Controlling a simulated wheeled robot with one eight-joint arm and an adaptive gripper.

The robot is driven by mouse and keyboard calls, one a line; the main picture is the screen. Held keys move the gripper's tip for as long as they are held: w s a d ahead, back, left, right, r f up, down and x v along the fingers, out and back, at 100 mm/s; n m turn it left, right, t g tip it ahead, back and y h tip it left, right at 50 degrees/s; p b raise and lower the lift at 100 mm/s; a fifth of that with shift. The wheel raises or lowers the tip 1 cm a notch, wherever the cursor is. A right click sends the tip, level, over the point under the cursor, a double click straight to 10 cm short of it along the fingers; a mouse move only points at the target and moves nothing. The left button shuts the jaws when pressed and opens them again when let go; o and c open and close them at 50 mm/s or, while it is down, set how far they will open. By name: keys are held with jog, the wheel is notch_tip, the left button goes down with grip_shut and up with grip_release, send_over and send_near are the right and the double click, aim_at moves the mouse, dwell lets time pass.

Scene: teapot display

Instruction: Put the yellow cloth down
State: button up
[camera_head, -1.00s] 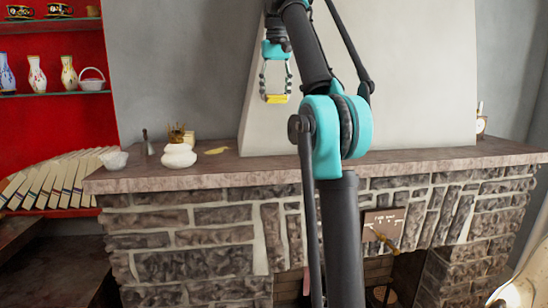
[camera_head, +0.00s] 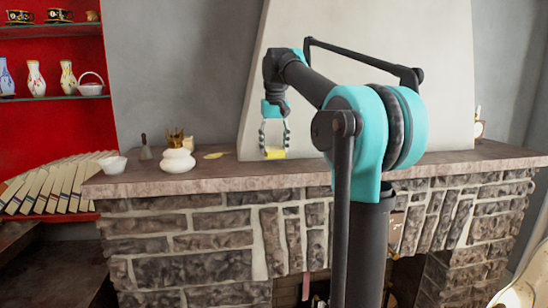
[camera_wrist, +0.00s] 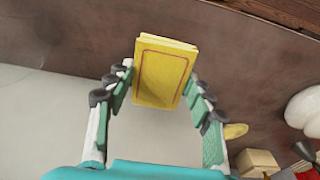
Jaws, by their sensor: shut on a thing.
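The yellow cloth (camera_head: 275,154) is a small folded rectangle with a thin reddish border line. It shows more clearly in the wrist view (camera_wrist: 163,72), between the two fingers. My gripper (camera_head: 274,148) is shut on the cloth and points down, close to the stone mantel shelf (camera_head: 235,180). In the wrist view my gripper (camera_wrist: 160,88) has a finger at each side edge of the cloth. I cannot tell whether the cloth touches the shelf.
The pale chimney wall (camera_head: 400,100) rises behind.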

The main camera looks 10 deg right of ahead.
aim_at(274, 149)
jog(key=shift+f, duration=1.85)
jog(key=shift+f, duration=0.1)
jog(key=o, duration=1.1)
jog(key=shift+o, duration=0.2)
jog(key=r, duration=0.4)
jog(key=s+r, duration=0.1)
jog(key=r, duration=0.7)
jog(key=shift+s+r, duration=0.1)
jog(key=shift+s, duration=0.1)
jog(key=shift+s, duration=0.1)
